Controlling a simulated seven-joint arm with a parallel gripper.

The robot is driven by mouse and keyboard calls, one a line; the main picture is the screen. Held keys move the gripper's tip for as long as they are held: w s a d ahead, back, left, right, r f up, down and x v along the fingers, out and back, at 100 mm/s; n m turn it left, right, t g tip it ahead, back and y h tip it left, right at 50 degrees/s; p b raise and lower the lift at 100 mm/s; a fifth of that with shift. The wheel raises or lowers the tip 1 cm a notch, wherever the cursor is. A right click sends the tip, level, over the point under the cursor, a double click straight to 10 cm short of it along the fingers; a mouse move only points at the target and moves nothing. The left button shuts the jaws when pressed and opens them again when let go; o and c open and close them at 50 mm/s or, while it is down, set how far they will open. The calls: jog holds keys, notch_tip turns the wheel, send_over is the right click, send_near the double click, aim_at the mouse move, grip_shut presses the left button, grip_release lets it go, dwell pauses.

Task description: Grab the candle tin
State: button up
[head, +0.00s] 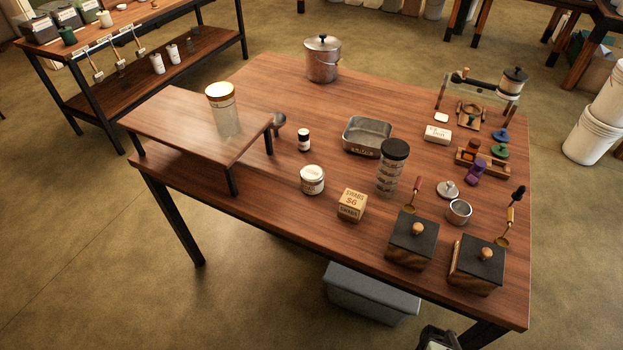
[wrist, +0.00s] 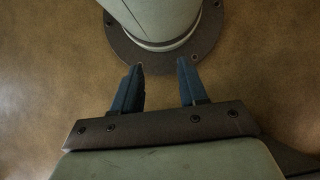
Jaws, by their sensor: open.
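A small round silver tin (head: 459,211) stands upright on the right part of the wooden table, with a pale inside; it looks most like the candle tin. A round metal lid (head: 447,189) with a knob lies just behind it. A white labelled jar (head: 312,180) with a pale top stands nearer the table's middle; I cannot fully rule it out as the candle tin. My gripper (wrist: 158,66) shows in the wrist view with two dark blue fingers apart and nothing between them. It is over the floor, away from the tin, which is not in the wrist view.
Two dark-topped wooden boxes (head: 412,240) (head: 477,264) stand in front of the tin. A tall dark-lidded jar (head: 388,171) and a swabs box (head: 351,204) are to its left. Brass scoops (head: 508,228) lie nearby.

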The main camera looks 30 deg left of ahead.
jog(key=shift+o, duration=0.4)
jog(key=o, duration=1)
